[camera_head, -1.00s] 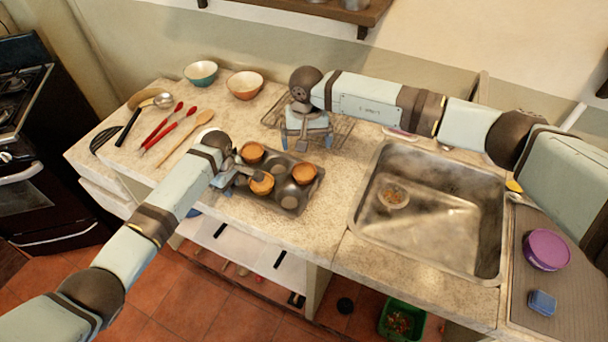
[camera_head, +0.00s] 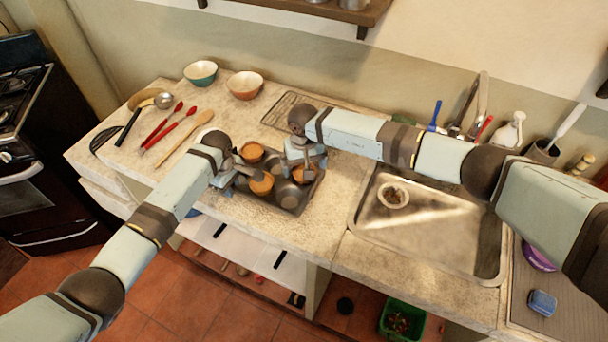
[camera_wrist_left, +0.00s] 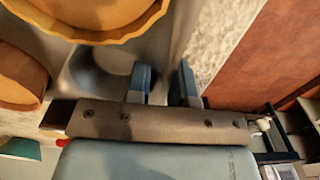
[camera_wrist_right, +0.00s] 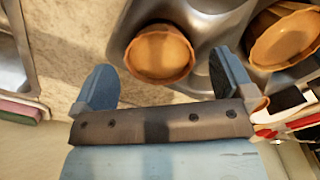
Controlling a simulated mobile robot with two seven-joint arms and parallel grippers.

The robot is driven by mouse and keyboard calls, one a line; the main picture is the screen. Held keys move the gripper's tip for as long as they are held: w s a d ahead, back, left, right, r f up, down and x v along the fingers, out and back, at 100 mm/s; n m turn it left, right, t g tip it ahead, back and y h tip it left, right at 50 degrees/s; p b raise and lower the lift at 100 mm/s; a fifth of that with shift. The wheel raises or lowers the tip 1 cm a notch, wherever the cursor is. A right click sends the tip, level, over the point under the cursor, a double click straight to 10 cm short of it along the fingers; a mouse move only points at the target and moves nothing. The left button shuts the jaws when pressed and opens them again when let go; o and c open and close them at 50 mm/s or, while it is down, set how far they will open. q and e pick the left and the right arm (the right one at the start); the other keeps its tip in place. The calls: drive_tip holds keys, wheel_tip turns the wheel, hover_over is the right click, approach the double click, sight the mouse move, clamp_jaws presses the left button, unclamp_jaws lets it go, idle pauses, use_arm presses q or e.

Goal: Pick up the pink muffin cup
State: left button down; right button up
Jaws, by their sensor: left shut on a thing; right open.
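The grey muffin tray (camera_head: 290,208) lies on the counter with several brown-orange muffin cups in it; none looks clearly pink. One cup (camera_head: 252,152) sits at the back left and one (camera_head: 261,184) at the front left. The right-hand cup (camera_head: 300,176) is partly hidden by my right gripper (camera_head: 306,162). In the right wrist view that cup (camera_wrist_right: 160,53) shows between and beyond my open, empty fingers, apart from them. My left gripper (camera_head: 236,180) is shut on the tray's edge; its fingers (camera_wrist_left: 165,86) straddle the rim in the left wrist view.
A wire rack (camera_head: 285,110) lies behind the tray. Red utensils (camera_head: 165,130), a wooden spoon (camera_head: 185,140) and two bowls (camera_head: 245,84) are at left and back.

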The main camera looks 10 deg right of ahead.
wheel_tip(320, 180, down, 2)
drive_tip(key=shift+f, duration=0.1)
drive_tip(key=c, duration=1)
drive_tip(key=shift+r, duration=0.2)
wheel_tip(320, 180, up, 10)
drive_tip(key=shift+f, duration=0.1)
use_arm(q)
drive_tip(key=c, duration=0.9)
unclamp_jaws()
